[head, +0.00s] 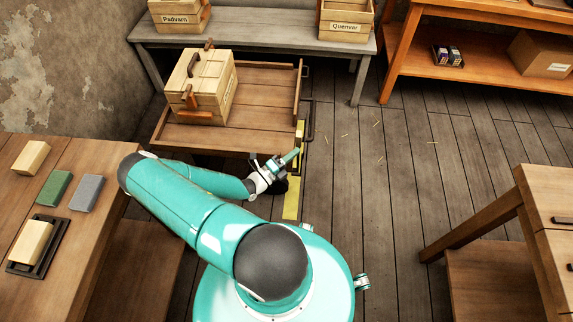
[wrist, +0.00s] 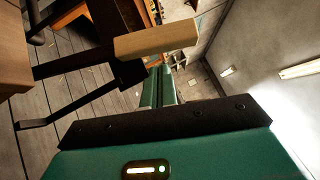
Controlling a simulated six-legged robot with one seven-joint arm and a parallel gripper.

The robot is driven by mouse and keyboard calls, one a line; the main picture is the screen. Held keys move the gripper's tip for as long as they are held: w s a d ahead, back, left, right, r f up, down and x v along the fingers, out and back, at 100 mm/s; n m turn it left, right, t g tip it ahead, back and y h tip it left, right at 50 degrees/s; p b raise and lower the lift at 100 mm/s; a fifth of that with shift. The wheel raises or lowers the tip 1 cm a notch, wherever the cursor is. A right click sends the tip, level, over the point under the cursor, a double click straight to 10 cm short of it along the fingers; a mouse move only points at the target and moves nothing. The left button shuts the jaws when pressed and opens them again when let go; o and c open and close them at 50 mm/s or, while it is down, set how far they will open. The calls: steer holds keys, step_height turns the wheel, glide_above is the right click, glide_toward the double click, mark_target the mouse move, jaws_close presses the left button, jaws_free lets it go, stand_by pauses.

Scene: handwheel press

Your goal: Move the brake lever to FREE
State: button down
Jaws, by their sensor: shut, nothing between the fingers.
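My gripper (head: 293,155) is shut and empty at the near right corner of a wooden cart (head: 190,140). In the wrist view its two green fingers (wrist: 158,72) lie close together. Just beyond them in that view is a pale wooden grip (wrist: 158,40) on a dark bar, which looks like the brake lever. I cannot tell whether the fingers touch it. In the head view a small tan piece (head: 299,132) at the cart's corner may be the same grip. No FREE marking is readable, so the lever's setting cannot be told.
A wooden crate (head: 212,82) stands on the cart. A black handle (head: 310,120) sticks out at its right. A yellow strip (head: 291,208) lies on the floor. Tables stand left (head: 90,165) and right (head: 545,190), a grey bench (head: 265,38) behind. Floor right of the cart is clear.

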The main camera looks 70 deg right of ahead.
steer(key=shift+w+d+r, duration=0.15)
steer(key=shift+d+r, duration=0.05)
steer(key=shift+d, duration=0.55)
